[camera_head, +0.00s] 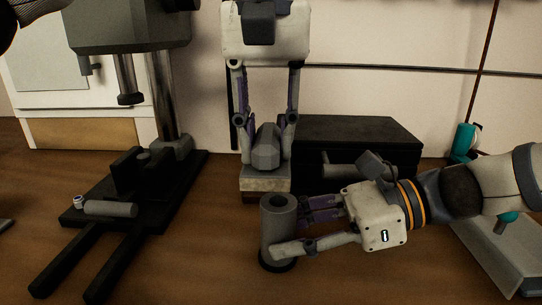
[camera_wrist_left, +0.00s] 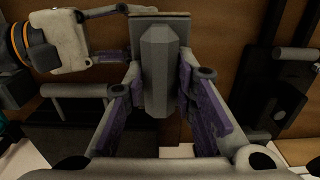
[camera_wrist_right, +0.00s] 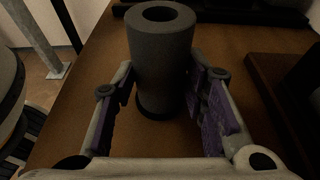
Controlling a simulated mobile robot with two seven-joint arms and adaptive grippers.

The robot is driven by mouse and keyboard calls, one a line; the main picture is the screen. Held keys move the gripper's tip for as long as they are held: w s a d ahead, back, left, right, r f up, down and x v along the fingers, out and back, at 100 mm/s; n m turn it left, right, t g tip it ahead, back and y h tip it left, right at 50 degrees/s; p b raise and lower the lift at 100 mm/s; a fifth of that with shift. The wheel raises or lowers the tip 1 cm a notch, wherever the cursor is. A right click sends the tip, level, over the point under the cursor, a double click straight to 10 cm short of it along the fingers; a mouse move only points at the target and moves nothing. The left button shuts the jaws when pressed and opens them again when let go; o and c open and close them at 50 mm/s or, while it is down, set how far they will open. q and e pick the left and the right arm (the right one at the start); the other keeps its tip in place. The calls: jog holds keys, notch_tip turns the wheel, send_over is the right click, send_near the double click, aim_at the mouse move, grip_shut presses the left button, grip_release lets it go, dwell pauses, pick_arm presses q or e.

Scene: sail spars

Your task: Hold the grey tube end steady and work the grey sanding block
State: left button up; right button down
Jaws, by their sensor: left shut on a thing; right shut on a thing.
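The grey sanding block (camera_head: 265,143) has a long faceted grey handle above a pale, layered base. My left gripper (camera_head: 265,160) comes down from above and is shut on this handle, one finger on each side. The handle also shows between the fingers in the left wrist view (camera_wrist_left: 158,72). The grey tube (camera_head: 270,225) stands upright on the bench, its dark open end up and a dark ring at its foot. My right gripper (camera_head: 290,228) is shut on it from the right. The tube also shows in the right wrist view (camera_wrist_right: 160,60). The block is just behind the tube; I cannot tell whether they touch.
A drill press with a black base (camera_head: 150,200) stands at the left, with a short grey cylinder (camera_head: 110,209) lying on it. A black box (camera_head: 365,132) is behind my right gripper. A teal bottle (camera_head: 463,142) stands at the back right. The bench front centre is clear.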

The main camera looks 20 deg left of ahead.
jog(key=c, duration=0.9)
grip_release()
jog(key=v, duration=1.2)
